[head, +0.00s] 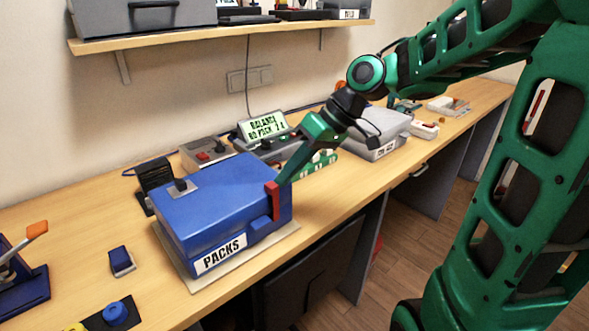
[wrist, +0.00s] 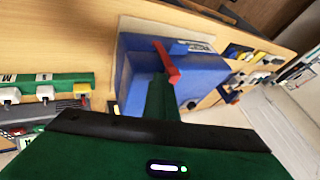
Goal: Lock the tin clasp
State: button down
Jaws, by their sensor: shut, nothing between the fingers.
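The blue tin (head: 215,205), labelled PACKS, sits on a pale mat (head: 190,268) on the bench with its lid down. A red clasp (head: 275,203) stands roughly upright at the tin's right end, its top near the lid's edge. In the wrist view the red clasp (wrist: 167,62) shows against the blue tin (wrist: 190,80). My gripper (head: 284,179) is shut and empty, its green fingertips beside the clasp's top. I cannot tell whether they touch it. In the wrist view my gripper (wrist: 162,82) partly covers the tin.
A grey device with a green display (head: 266,128) stands behind the tin, and a grey case (head: 380,135) is to the right. A small blue block (head: 121,262) and a blue button (head: 115,313) lie at the front left. A shelf (head: 220,39) hangs above.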

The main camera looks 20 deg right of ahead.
jog(key=d+r, duration=0.8)
jog(key=d, duration=0.1)
jog(key=shift+s+d, duration=0.2)
jog(key=shift+f, duration=0.15)
dwell(0.4)
jog(key=s+d+f+m+h, duration=0.2)
jog(key=s+d+f+m, duration=0.1)
jog(key=s, duration=0.4)
jog(key=s+d+f+m+g+h, duration=0.1)
jog(key=s+d+f+m+h, duration=0.1)
jog(key=s+d+f+m, duration=0.2)
jog(key=s+d+f+m+g+h, duration=0.1)
jog(key=s+d+f+m, duration=0.3)
jog(key=s+f, duration=0.4)
jog(key=shift+s+m+h, duration=0.4)
jog(key=shift+s+h, duration=0.5)
jog(key=shift+s, duration=0.05)
